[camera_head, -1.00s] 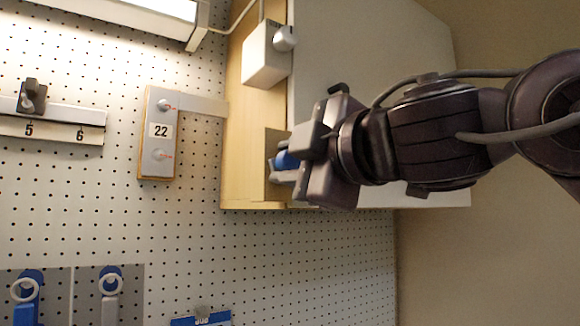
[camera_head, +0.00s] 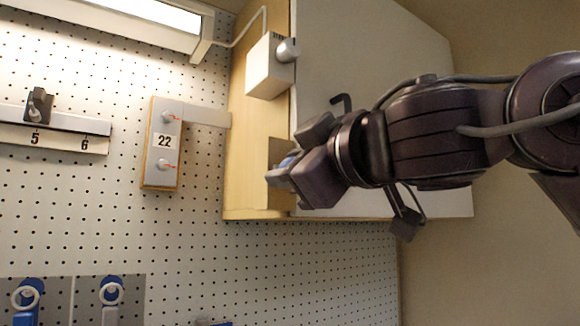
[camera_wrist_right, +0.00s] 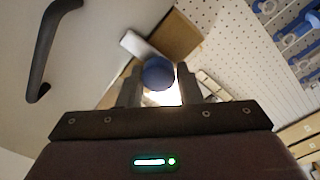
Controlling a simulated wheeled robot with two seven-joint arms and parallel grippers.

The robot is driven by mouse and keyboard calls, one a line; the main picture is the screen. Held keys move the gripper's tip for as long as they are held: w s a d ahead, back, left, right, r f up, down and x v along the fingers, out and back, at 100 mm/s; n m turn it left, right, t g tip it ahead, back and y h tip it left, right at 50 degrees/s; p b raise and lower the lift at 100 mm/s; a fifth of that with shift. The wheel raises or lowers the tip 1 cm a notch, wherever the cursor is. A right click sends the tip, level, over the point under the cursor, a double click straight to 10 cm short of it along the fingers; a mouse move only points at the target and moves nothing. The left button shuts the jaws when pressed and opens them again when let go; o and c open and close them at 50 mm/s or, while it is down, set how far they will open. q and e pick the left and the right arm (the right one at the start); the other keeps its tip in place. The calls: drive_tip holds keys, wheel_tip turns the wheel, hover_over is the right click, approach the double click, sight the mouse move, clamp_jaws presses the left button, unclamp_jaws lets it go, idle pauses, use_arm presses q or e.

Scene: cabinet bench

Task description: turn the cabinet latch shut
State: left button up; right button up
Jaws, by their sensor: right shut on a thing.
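In the right wrist view the round blue knob (camera_wrist_right: 158,73) sits between the two fingers. My right gripper (camera_head: 281,172) is shut on the latch knob and rolled at a slant. The fingers and wrist hide most of the latch, so its exact angle is hard to tell. The cabinet (camera_head: 252,150) has a pale wooden side and a flat white door (camera_head: 380,60), which looks closed. My left gripper is not in view.
A dark door handle (camera_wrist_right: 47,50) stands out near my right wrist. A white box with a grey knob (camera_head: 268,68) is above the latch. A panel marked 22 (camera_head: 163,160) is on the pegboard to the left.

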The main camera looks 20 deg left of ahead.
drive_tip(key=shift+w+f, duration=0.2)
drive_tip(key=shift+f, duration=0.05)
drive_tip(key=o, duration=0.7)
drive_tip(key=shift+d, duration=0.1)
drive_tip(key=shift+o, duration=1)
drive_tip(key=shift+w+d, duration=0.15)
drive_tip(key=b+v, duration=0.2)
drive_tip(key=v, duration=0.5)
drive_tip(key=shift+s+d+b, duration=0.25)
drive_tip(key=shift+d+b, duration=0.1)
drive_tip(key=shift+b, duration=0.05)
